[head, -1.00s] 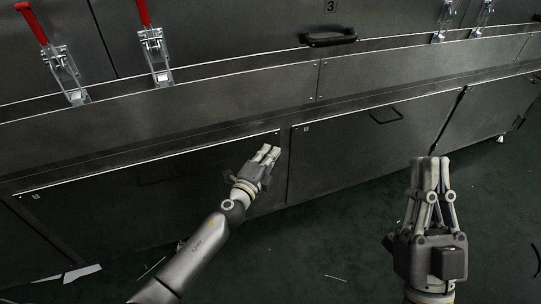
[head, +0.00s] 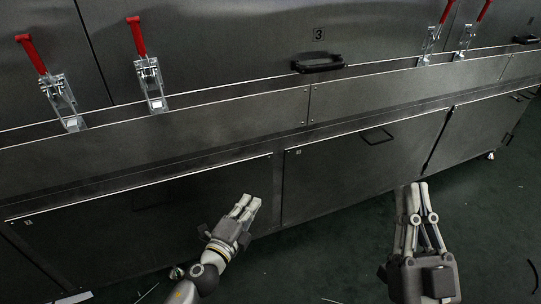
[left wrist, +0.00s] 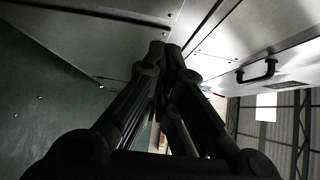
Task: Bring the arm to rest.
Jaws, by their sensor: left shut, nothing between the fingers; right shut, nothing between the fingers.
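My left gripper (head: 248,203) is in the lower middle of the head view, in front of the dryer's lower panels. Its fingers are together and hold nothing. In the left wrist view its dark fingers (left wrist: 165,50) meet at the tips. My right gripper (head: 415,188) is at the lower right of the head view, over the dark green floor. Its fingers point up the picture, shut and empty. Both grippers appear clear of the dryer (head: 200,130).
Red-handled toggle clamps (head: 151,80) stand along the dryer's ledge. A black handle (head: 319,64) sits below the number 3. A lower door has a thin handle (head: 377,136). The green floor (head: 330,255) between the grippers is mostly clear.

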